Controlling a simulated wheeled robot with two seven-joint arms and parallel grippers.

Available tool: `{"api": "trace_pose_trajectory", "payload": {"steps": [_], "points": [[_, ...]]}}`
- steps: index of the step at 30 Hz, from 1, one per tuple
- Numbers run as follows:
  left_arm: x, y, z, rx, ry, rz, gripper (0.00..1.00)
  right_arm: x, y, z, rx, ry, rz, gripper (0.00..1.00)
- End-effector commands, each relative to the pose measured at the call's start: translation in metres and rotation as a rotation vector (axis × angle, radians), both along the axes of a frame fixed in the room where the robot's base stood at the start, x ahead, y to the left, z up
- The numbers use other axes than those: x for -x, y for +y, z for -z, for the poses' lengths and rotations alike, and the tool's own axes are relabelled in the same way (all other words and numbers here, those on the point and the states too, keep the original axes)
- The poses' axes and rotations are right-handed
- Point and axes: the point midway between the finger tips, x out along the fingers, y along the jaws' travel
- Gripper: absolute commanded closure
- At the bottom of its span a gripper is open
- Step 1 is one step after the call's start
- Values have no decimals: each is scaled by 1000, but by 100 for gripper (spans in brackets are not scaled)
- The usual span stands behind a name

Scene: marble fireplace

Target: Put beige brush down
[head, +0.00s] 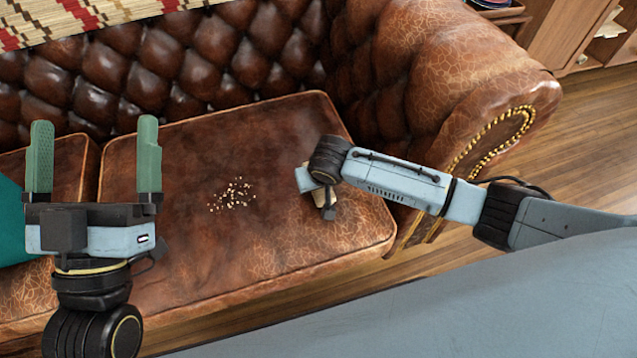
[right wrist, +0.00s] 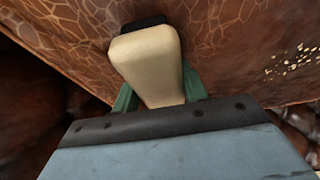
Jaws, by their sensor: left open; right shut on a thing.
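The beige brush (right wrist: 147,62) is held between the green fingers of my right gripper (right wrist: 155,95) in the right wrist view. Its dark end lies toward the leather seat; I cannot tell whether it touches. In the head view the right gripper (head: 318,192) is over the right part of the sofa seat (head: 300,240), and only a little of the brush shows there, mostly hidden by the wrist. My left gripper (head: 95,160) is open and empty, its green fingers upright and wide apart, at the left over the sofa.
A patch of pale crumbs (head: 232,195) lies mid-seat, left of the right gripper; crumbs also show in the right wrist view (right wrist: 293,60). The tufted backrest (head: 230,50) and the rolled armrest (head: 455,80) bound the seat. Seat leather around the crumbs is clear.

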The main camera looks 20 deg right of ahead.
Motion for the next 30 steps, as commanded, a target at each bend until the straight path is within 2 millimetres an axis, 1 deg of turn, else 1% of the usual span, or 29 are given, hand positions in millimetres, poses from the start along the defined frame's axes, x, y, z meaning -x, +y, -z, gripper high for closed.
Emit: {"api": "trace_pose_trajectory", "payload": {"steps": [7, 20, 21, 24, 26, 30], "points": [[0, 0, 0, -1, 3, 0, 0, 1, 0, 3, 1, 4, 0, 75], [-1, 0, 2, -4, 14, -1, 0, 4, 1, 18, 2, 9, -4, 75], [-1, 0, 3, -4, 14, 0, 0, 4, 2, 19, 2, 10, -5, 54], [-1, 0, 3, -4, 14, 0, 0, 5, 2, 19, 0, 10, -5, 41], [-1, 0, 3, -4, 14, 0, 0, 5, 2, 19, 0, 10, -4, 35], [-1, 0, 3, -4, 14, 0, 0, 5, 3, 19, -2, 11, -4, 35]]}}
